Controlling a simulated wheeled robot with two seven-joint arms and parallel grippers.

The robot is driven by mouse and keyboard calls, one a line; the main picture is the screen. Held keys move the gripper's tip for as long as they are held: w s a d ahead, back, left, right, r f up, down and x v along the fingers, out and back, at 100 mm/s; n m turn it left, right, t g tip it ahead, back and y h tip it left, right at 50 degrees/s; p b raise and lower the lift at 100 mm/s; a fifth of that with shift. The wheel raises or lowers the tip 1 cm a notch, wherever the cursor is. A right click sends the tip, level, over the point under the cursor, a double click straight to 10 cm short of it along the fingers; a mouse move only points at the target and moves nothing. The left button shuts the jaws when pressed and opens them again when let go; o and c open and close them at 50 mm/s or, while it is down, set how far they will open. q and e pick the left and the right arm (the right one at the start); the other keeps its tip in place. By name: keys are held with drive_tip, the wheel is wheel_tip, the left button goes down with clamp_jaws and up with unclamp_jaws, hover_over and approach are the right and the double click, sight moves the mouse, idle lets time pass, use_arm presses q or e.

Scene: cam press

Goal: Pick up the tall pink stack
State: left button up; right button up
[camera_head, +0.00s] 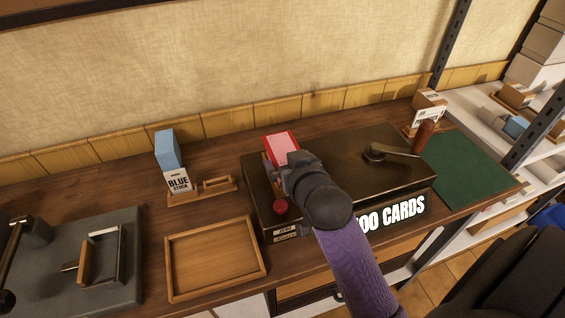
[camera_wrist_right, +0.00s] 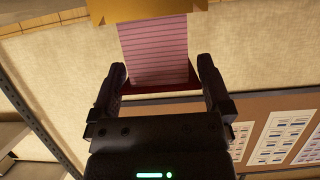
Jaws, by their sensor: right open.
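The tall pink stack (camera_head: 281,146) stands at the back left of the dark card machine, with a red and pale top. In the right wrist view its pink, finely lined side (camera_wrist_right: 155,48) lies ahead, between the two fingers. A yellowish part covers its end at the top of that view, and a dark red piece shows at its other end. My right gripper (camera_head: 290,167) is open at the stack and hides its lower part in the head view. I cannot tell whether the fingers touch it. My left gripper is not in view.
A blue stack (camera_head: 168,150) stands in a labelled wooden holder to the left. An empty wooden tray (camera_head: 262,246) lies in front of it. The machine has a red knob (camera_head: 280,206) and a crank lever (camera_head: 395,151). A green mat (camera_head: 462,168) lies to the right.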

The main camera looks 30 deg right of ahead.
drive_tip(key=shift+x, duration=1.1)
clamp_jaws()
drive_tip(key=shift+r, duration=0.1)
